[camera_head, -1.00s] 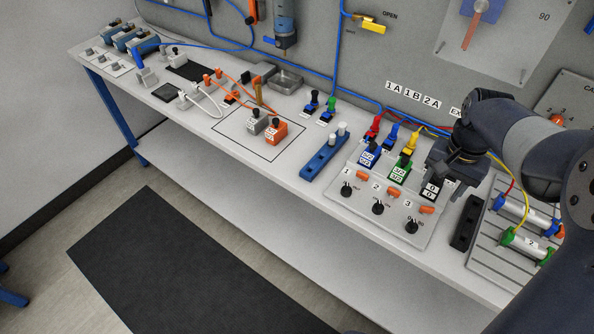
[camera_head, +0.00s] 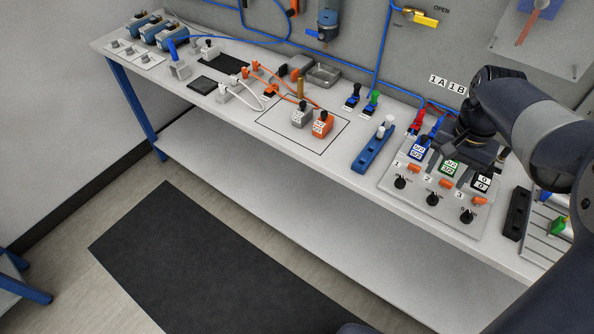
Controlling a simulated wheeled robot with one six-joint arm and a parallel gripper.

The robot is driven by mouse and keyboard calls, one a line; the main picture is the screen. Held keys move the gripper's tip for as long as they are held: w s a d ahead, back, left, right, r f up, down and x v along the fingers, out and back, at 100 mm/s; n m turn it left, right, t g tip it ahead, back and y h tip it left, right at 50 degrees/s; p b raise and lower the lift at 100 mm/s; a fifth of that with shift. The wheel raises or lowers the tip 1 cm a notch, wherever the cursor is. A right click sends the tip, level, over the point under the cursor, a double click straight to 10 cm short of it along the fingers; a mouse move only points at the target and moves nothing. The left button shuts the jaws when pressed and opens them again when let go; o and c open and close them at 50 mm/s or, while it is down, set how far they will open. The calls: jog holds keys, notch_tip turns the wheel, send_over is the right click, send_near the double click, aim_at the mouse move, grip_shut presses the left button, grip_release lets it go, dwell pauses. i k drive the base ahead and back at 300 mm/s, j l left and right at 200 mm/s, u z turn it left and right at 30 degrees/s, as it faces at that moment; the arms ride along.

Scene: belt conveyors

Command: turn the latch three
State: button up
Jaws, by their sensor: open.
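The grey control panel (camera_head: 447,213) lies on the bench below my arm. Orange latch three (camera_head: 479,201) sits at its right end beside the number 3, with a black knob (camera_head: 467,216) just below it. Orange latch two (camera_head: 446,183) and latch one (camera_head: 414,168) sit to its left, all lying roughly sideways. My gripper (camera_head: 468,152) points down over the back of the panel, behind the green and black labelled blocks. It is open and apart from latch three; its fingertips are hard to make out. It hides the yellow plug and part of the panel's back edge.
A blue rack (camera_head: 371,157) with white pegs stands left of the panel. A dark narrow block (camera_head: 517,212) and a grooved plate (camera_head: 548,235) lie to its right. Red and blue plugs with hoses rise behind the panel. The bench front edge is clear.

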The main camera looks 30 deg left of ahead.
aim_at(477, 202)
jog(key=k+j, duration=0.15)
jog(key=j, duration=0.2)
jog(key=k+j, duration=0.2)
jog(key=j, duration=0.15)
jog(key=k+j, duration=0.15)
jog(key=j, duration=0.2)
jog(key=k+j, duration=0.15)
jog(key=j, duration=0.2)
